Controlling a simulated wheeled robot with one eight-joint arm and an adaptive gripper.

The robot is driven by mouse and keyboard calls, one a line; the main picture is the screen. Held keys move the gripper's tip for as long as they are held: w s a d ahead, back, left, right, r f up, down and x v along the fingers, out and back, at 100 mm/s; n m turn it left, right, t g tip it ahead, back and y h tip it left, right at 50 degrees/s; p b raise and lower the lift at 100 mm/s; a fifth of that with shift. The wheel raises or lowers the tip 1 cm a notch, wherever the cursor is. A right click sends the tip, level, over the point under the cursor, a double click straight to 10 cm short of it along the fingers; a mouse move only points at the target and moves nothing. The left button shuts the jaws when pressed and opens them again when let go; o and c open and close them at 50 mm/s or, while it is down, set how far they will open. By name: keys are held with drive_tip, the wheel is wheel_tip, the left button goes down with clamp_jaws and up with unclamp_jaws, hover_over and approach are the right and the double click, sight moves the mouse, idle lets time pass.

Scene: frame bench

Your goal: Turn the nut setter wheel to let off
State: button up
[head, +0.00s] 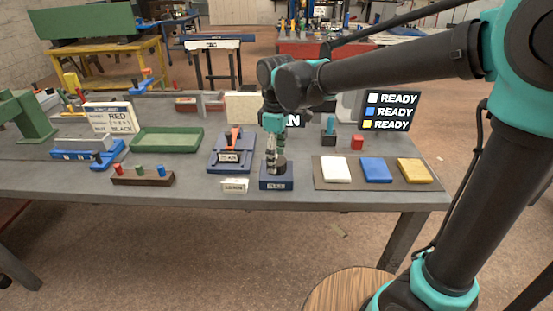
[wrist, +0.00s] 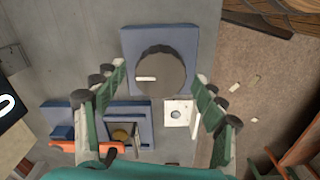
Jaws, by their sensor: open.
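A dark round wheel (wrist: 160,72) with a white pointer mark sits on a blue block (wrist: 130,45) in the wrist view; the mark points to the picture's left. In the head view, the blue block (head: 277,183) stands at the table's front edge, with a small label on its front too small to read surely. My gripper (head: 276,150) is above the wheel, pointing down. In the wrist view my gripper (wrist: 160,80) is open, with one finger on either side of the wheel and gaps showing. The wheel is partly hidden by the gripper in the head view.
A dark mat (head: 345,180) with white, blue and yellow pads lies right. A green tray (head: 167,140) and a READY screen (head: 389,111) stand farther off.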

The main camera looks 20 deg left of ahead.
wheel_tip(320, 180, up, 11)
idle(0.4)
